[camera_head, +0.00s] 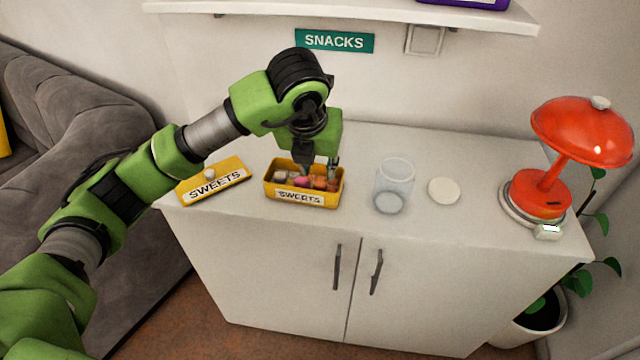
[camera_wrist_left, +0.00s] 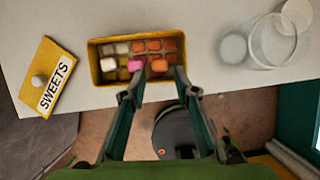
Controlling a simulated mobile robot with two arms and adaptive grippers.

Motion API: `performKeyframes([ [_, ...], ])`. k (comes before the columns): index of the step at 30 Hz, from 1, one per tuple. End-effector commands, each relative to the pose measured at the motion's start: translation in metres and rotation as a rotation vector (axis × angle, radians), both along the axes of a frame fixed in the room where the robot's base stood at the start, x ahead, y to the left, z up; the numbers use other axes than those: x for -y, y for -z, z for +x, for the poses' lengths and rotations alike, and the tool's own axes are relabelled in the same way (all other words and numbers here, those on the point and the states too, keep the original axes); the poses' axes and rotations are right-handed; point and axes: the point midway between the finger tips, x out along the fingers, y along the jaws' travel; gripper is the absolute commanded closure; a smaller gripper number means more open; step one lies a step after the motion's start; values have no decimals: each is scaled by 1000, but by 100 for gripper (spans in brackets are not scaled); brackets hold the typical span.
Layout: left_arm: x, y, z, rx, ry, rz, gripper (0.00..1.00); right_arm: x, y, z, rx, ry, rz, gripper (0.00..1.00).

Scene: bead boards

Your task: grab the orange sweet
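The yellow box (camera_head: 273,196) labelled SWEETS stands on the cabinet top; its rim also shows in the left wrist view (camera_wrist_left: 93,68). It has small compartments with white, pink and orange sweets. An orange sweet (camera_wrist_left: 159,66) lies in the front row, right of a pink sweet (camera_wrist_left: 136,64). More orange-brown pieces (camera_wrist_left: 169,44) sit in the back row. My left gripper (camera_head: 319,167) points down over the box. In the wrist view its fingers (camera_wrist_left: 159,75) are apart, with the orange sweet between the tips in the picture. I cannot tell the exact height gap. My right gripper is out of view.
The yellow SWEETS lid (camera_head: 232,170) with a round knob lies left of the box. A clear glass jar (camera_head: 394,187), a white disc (camera_head: 444,191) and a red lamp (camera_head: 543,194) stand to the right. A shelf (camera_head: 350,12) hangs above.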

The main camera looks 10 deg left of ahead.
Motion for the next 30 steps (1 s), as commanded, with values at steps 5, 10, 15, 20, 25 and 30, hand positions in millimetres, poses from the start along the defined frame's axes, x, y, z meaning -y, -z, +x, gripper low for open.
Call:
performKeyframes([
  [5, 0, 11, 4, -1, 1, 0, 72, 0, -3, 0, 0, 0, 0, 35],
  [10, -1, 33, 7, -5, 1, 1, 72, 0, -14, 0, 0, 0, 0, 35],
  [15, -1, 54, 16, -2, 2, 0, 72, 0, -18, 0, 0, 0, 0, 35],
  [20, 0, 60, 18, 1, 3, -1, 72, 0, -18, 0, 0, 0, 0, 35],
  [25, 0, 59, 18, 1, 3, -1, 79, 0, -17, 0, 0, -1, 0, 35],
  [30, 0, 59, 18, 1, 3, -1, 89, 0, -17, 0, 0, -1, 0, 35],
])
